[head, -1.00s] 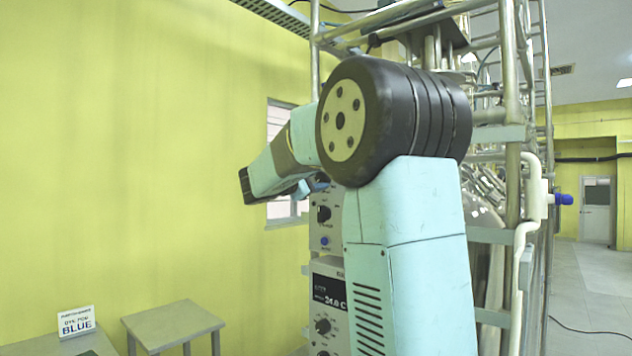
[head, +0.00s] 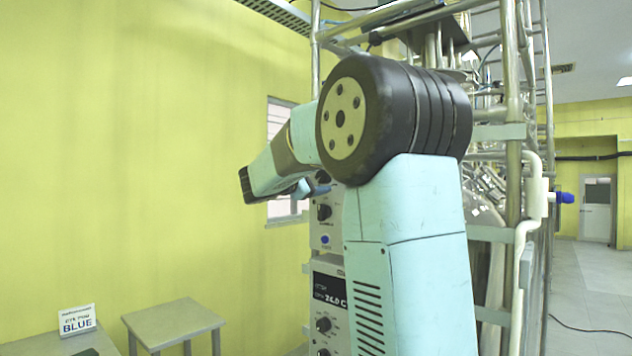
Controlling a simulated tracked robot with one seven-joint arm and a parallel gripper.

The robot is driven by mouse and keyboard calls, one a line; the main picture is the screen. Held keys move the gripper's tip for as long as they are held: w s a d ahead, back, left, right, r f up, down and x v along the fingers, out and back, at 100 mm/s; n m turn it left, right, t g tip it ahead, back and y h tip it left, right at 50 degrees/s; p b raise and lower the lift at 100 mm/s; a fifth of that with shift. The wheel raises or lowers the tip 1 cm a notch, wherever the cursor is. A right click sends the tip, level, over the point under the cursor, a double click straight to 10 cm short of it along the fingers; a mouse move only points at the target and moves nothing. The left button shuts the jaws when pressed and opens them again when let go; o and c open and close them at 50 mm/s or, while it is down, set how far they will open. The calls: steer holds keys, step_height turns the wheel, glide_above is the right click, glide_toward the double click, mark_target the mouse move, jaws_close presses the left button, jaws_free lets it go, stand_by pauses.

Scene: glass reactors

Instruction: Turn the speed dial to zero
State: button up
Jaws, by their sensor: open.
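The upper control box (head: 328,226) hangs on the reactor frame, partly behind my arm. It has a black dial (head: 324,212) with a blue button (head: 325,240) below it. A dark knob (head: 323,177) shows higher up, partly covered. The labels are too small to read, so I cannot tell which is the speed dial or its setting. My arm bends left, then back toward the box. My gripper (head: 313,187) is a small blue shape in front of the box, close to the upper knob. Its fingertips are not clear, and I cannot tell whether it touches the knob.
A lower unit (head: 329,300) has a lit display reading about 24.0 C and a black dial (head: 323,325). Metal frame pipes (head: 514,120) rise on the right. A small grey table (head: 173,320) and a white "BLUE" sign (head: 77,320) stand lower left.

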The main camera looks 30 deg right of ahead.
steer(key=shift+a, duration=0.1)
steer(key=v, duration=1.3)
steer(key=shift+a, duration=0.3)
steer(key=shift+s+f, duration=0.1)
steer(key=s+d+f+m+g+y, duration=0.2)
steer(key=s+f+m+y, duration=0.35)
steer(key=s+f, duration=0.8)
steer(key=s+a+f+m+y, duration=0.2)
steer(key=s+a+f+y, duration=0.3)
steer(key=s, duration=0.3)
steer(key=s+a+f+m+t+y, duration=0.1)
steer(key=s+a+f+m+y, duration=0.2)
steer(key=s+a+f+y, duration=0.2)
steer(key=s+f+y, duration=0.2)
steer(key=s, duration=0.1)
steer(key=shift+f+m, duration=0.15)
steer(key=shift+m, duration=0.1)
steer(key=shift+c, duration=0.2)
